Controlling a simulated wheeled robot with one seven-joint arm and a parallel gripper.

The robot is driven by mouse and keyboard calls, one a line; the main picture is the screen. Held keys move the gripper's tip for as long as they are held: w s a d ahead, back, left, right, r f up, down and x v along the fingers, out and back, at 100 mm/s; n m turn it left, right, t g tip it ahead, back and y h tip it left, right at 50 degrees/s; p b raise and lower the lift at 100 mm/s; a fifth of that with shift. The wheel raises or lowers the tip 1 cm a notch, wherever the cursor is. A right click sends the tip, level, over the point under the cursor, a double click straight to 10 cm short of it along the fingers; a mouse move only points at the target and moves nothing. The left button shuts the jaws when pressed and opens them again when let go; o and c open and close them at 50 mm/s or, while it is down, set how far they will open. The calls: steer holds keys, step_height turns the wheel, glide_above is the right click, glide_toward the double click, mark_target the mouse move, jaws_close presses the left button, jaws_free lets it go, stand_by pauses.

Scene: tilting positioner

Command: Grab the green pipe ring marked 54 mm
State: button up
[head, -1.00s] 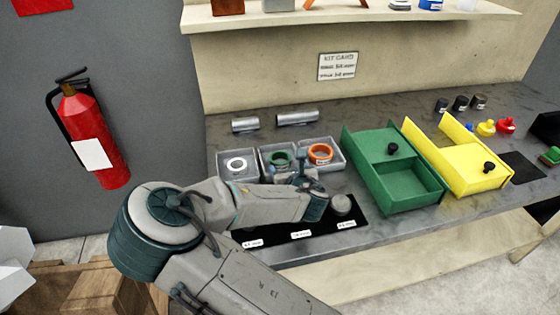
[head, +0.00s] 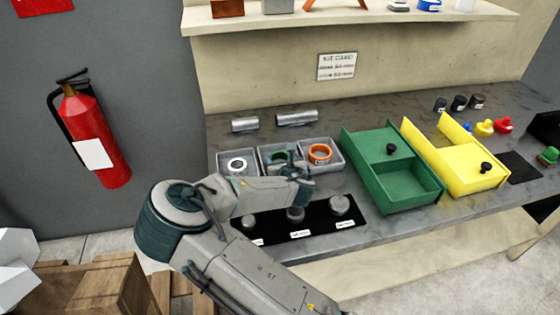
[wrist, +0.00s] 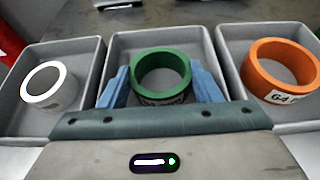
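The green pipe ring (wrist: 161,62) lies in the middle grey bin (wrist: 118,45). A white label at its near lower edge is mostly hidden, so I cannot read its size. In the head view the green ring (head: 281,155) is partly hidden by my arm. My gripper (wrist: 160,66) is open, with one blue finger on each side of the ring. Small gaps seem to remain between fingertips and ring. In the head view my gripper (head: 298,172) is low over the bins' near side.
A white ring (wrist: 48,85) lies in the left bin, and an orange ring (wrist: 281,70) marked 64 in the right one. Bin walls stand close around the fingers. A green box (head: 365,185) is right of the bins. Metal cylinders (head: 297,117) lie behind.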

steer(key=c, duration=0.4)
steer(key=shift+r, duration=0.1)
